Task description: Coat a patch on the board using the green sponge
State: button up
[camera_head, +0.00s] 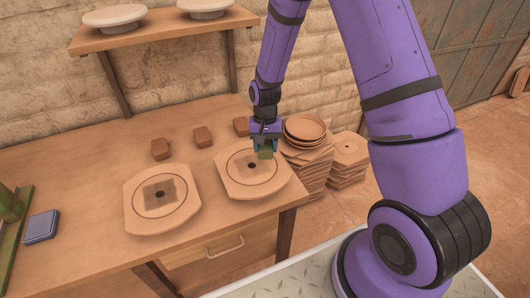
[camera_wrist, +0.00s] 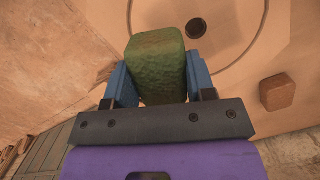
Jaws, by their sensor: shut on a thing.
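My gripper (camera_head: 265,147) is shut on the green sponge (camera_head: 265,154), over the right part of the right board (camera_head: 236,187). In the wrist view the green sponge (camera_wrist: 157,65) sits between the blue fingers of my gripper (camera_wrist: 160,80). The right board has a drawn ring and a dark centre hole, which also shows in the wrist view (camera_wrist: 197,28); I see no dark square patch on it. The left board (camera_head: 139,220) has a similar ring and hole, with a darker square patch around its hole. I cannot tell whether the sponge touches the right board.
Several brown blocks (camera_head: 203,137) lie along the back of the wooden table (camera_head: 95,160). Stacked plates (camera_head: 305,127) and flat slabs (camera_head: 348,150) stand right of the table.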

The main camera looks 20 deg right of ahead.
aim_at(265, 145)
jog(key=shift+r, duration=1.6)
